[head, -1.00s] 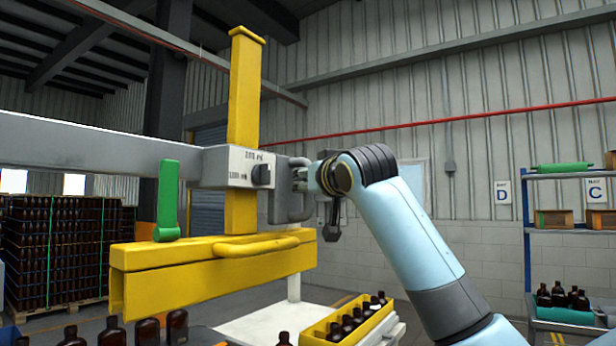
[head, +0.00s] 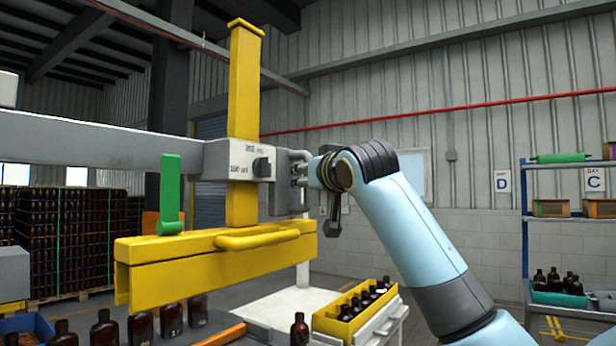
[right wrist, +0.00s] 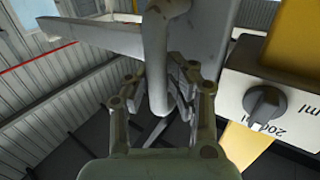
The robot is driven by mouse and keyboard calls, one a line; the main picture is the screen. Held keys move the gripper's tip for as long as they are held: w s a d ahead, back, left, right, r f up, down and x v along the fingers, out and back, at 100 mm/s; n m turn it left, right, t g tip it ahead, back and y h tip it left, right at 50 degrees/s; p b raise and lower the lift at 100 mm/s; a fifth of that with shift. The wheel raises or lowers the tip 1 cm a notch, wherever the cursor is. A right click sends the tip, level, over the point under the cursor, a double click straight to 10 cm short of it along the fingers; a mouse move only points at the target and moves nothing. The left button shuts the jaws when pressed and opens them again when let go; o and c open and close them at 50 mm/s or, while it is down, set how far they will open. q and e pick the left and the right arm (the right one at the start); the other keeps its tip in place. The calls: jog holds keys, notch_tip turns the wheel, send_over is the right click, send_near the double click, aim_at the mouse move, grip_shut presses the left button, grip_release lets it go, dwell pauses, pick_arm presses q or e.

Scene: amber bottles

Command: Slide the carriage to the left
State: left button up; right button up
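The carriage (head: 223,161) is a grey block with a dark knob and volume marks, on a grey horizontal rail (head: 100,143). A yellow post (head: 244,80) passes through it, with a yellow beam (head: 180,270) below. A grey loop handle (head: 288,190) is on its right side. My right gripper (head: 300,172) is at this handle. In the right wrist view, the handle (right wrist: 157,60) stands between the fingers of my right gripper (right wrist: 160,90); the fingers look apart, with a gap on the left side. Contact is unclear. My left gripper is not in view.
A green lever (head: 170,195) stands by the beam's left part. Several amber bottles (head: 172,318) stand below the beam. A yellow crate of bottles (head: 330,322) sits on a white table at the lower middle. A shelf (head: 522,230) is at the right.

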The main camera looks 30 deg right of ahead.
jog(key=shift+o, duration=1)
jog(key=shift+s+a+r, duration=0.1)
jog(key=shift+s+r, duration=0.15)
jog(key=shift+o, duration=1)
jog(key=shift+w, duration=0.25)
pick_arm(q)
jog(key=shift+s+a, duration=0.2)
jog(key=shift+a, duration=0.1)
pick_arm(e)
jog(key=s+a, duration=0.2)
jog(key=s, duration=0.9)
jog(key=shift+s, duration=0.35)
jog(key=shift+a+f, duration=0.1)
jog(key=shift+f, duration=0.05)
